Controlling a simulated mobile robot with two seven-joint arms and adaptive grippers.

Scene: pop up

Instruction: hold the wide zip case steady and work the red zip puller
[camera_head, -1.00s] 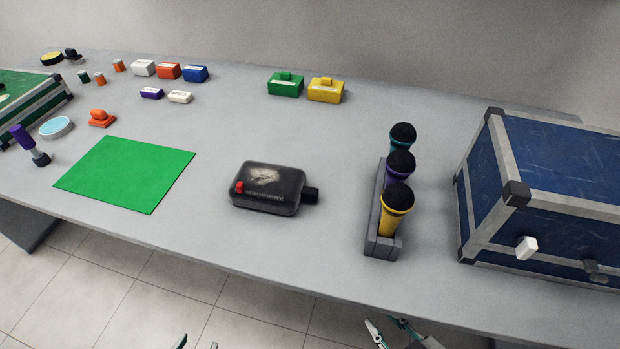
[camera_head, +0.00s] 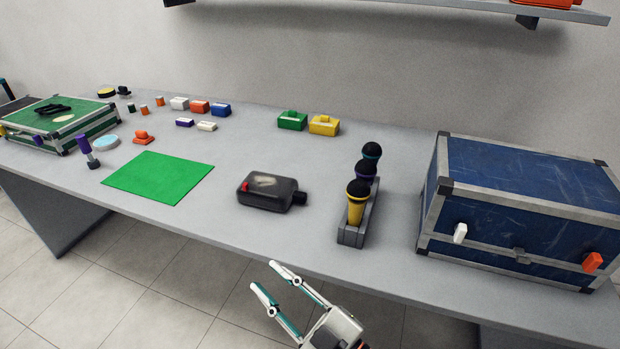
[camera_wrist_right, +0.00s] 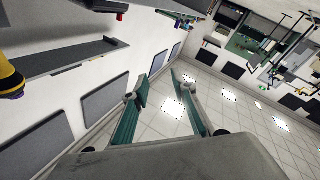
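The black zip case (camera_head: 268,193) lies flat on the table, right of the green mat, with a pale patch on top. A small red puller (camera_head: 245,187) sits at its left front corner, and a dark block (camera_head: 300,199) sticks out at its right end. Nothing touches the case. My right gripper (camera_head: 264,275) is open and empty, in front of the table edge and apart from the case. Its two spread fingers also show in the right wrist view (camera_wrist_right: 157,77). My left gripper is not in view.
A grey holder (camera_head: 352,236) with three microphones stands right of the case, and a large blue trunk (camera_head: 520,190) stands beyond it. The green mat (camera_head: 160,177) lies flat to the left. Green and yellow boxes (camera_head: 323,125) stand behind. The table in front of the case is clear.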

